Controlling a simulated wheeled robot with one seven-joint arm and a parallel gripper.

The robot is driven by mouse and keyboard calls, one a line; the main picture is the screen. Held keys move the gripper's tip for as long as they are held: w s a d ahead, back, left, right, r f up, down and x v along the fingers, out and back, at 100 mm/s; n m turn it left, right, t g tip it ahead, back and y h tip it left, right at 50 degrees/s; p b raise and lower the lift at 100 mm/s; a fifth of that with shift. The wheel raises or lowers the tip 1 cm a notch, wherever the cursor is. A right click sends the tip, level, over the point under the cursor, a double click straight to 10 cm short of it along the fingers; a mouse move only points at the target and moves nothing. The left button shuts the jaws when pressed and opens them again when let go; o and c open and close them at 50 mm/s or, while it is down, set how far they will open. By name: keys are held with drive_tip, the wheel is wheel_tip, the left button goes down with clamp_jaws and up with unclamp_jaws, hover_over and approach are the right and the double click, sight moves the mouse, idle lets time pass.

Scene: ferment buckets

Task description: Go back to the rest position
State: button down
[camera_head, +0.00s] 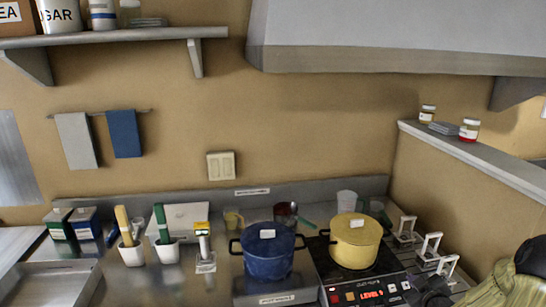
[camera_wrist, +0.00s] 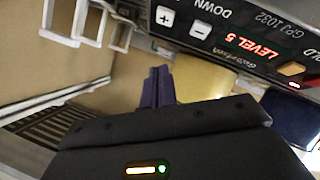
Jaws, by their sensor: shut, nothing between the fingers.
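My gripper (camera_wrist: 158,88) shows in the wrist view, its two dark fingers together with nothing between them. It is near the front control panel (camera_wrist: 235,35) of the cooktop, which appears upside down with a red level display. The yellow pot (camera_wrist: 203,84) and the blue pot (camera_wrist: 290,118) are beyond the fingers, apart from them. In the head view, a yellow lidded pot (camera_head: 355,250) stands on the black cooktop (camera_head: 325,262), and a blue lidded pot (camera_head: 268,262) stands left of it. The fingertips cannot be made out clearly in the head view.
White-handled racks (camera_head: 432,243) stand right of the cooktop. Utensil cups (camera_head: 131,254), cartons (camera_head: 85,228) and a metal tray (camera_head: 45,285) are at left. A range hood (camera_head: 400,35) hangs above, and a ledge with jars (camera_head: 469,130) runs along the right.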

drive_tip(key=a+r+g+y, duration=0.1)
drive_tip(key=a+g, duration=0.2)
drive_tip(key=a, duration=0.6)
drive_tip(key=s+a+r+m+g, duration=0.2)
drive_tip(key=s+a+g, duration=0.2)
drive_tip(key=s+a, duration=0.5)
drive_tip(key=s+a+r+m+g+y, duration=0.1)
drive_tip(key=s+a+r+m+g, duration=0.2)
drive_tip(key=s+a, duration=0.6)
drive_tip(key=a+g, duration=0.1)
drive_tip(key=a, duration=0.3)
drive_tip(key=shift+s+a, duration=0.15)
drive_tip(key=shift+s, duration=0.2)
drive_tip(key=shift+r, duration=0.1)
